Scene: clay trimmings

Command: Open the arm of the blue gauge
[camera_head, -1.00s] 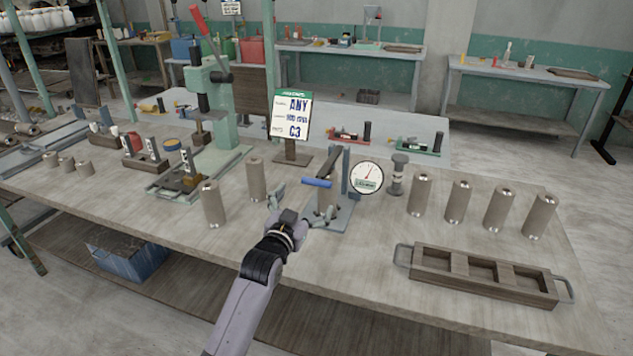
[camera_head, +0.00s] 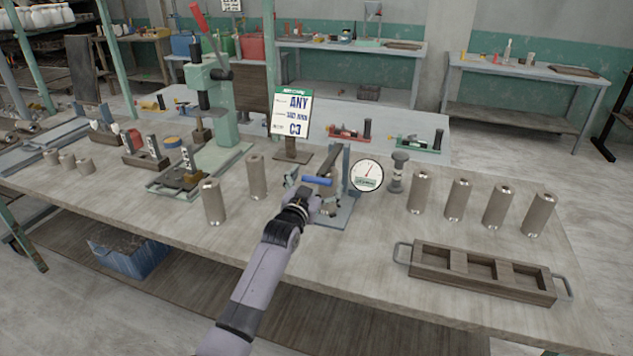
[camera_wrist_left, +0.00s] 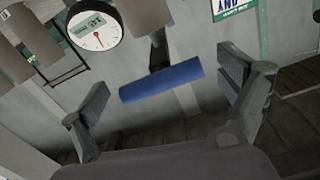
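The gauge is a grey stand (camera_head: 346,172) with a round white dial (camera_head: 367,175) on its right side and a dark arm ending in a blue handle (camera_head: 317,182). In the left wrist view the blue handle (camera_wrist_left: 160,82) lies across the gap between my fingers, with space on both sides; the dial (camera_wrist_left: 96,25) is at the upper left. My left gripper (camera_head: 309,192) is open and empty, right at the handle, and partly covers the stand's base. Its two fingers also show in the left wrist view (camera_wrist_left: 168,95). My right gripper is in neither view.
Tall clay cylinders stand on both sides of the gauge, the nearest left ones (camera_head: 257,177) close to my gripper. A sign (camera_head: 291,112) stands behind. A wooden tray (camera_head: 480,283) lies at the front right. The table front between is clear.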

